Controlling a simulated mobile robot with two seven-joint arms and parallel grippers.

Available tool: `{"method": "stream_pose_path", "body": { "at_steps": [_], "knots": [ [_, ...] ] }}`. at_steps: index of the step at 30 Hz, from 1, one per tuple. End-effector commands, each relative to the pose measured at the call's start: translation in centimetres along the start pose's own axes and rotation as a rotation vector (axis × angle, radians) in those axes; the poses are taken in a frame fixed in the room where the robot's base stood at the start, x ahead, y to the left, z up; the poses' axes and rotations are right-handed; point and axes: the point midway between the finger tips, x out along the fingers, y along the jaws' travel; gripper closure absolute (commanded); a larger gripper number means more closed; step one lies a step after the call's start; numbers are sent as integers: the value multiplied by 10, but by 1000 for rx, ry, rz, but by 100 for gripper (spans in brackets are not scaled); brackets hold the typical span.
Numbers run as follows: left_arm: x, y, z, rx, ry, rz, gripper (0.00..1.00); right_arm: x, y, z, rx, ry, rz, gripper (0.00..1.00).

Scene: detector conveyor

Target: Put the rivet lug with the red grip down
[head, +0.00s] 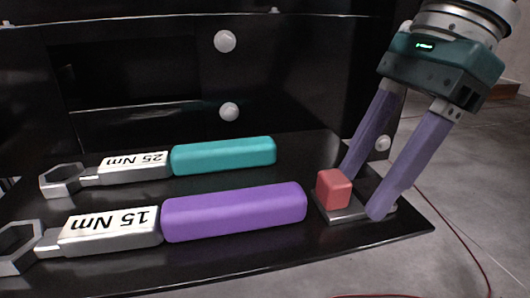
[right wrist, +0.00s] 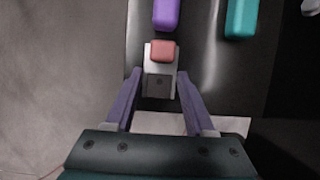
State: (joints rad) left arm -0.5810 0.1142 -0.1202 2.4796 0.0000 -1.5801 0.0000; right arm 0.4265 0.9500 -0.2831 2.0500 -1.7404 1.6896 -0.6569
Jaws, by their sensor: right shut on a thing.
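The rivet lug (head: 345,211) is a small grey metal plate with a red block-shaped grip (head: 333,189) on one end. It is at the right end of the black shelf, at or very near its surface; I cannot tell whether it touches. My right gripper (head: 364,196) reaches down from the upper right with its purple fingers shut on the lug. In the right wrist view, the lug (right wrist: 159,84) sits between the fingertips, with the red grip (right wrist: 162,50) beyond them. My left gripper is not in view.
A purple-handled 15 Nm wrench (head: 235,211) lies just left of the lug. A teal-handled 25 Nm wrench (head: 223,155) lies behind it. A black panel (head: 300,70) with round white knobs stands at the back. The shelf (head: 290,247) ends close to the right of the lug.

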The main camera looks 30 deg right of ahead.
Motion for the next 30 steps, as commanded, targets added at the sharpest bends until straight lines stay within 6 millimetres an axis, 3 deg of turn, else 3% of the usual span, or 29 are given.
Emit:
{"method": "stream_pose_path", "body": {
  "at_steps": [9, 10, 17, 26, 30],
  "knots": [
    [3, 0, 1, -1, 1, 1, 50, 2, 0, -1, -1, 0, -2, 100],
    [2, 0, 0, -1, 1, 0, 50, 1, 0, -1, -1, 0, -2, 44],
    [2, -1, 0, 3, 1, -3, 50, 0, 0, 0, 0, 0, -1, 18],
    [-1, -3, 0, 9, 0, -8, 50, -2, 0, 1, 0, 0, -1, 16],
    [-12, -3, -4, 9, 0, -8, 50, -19, -1, 2, 0, 3, -3, 16]
  ]
}}
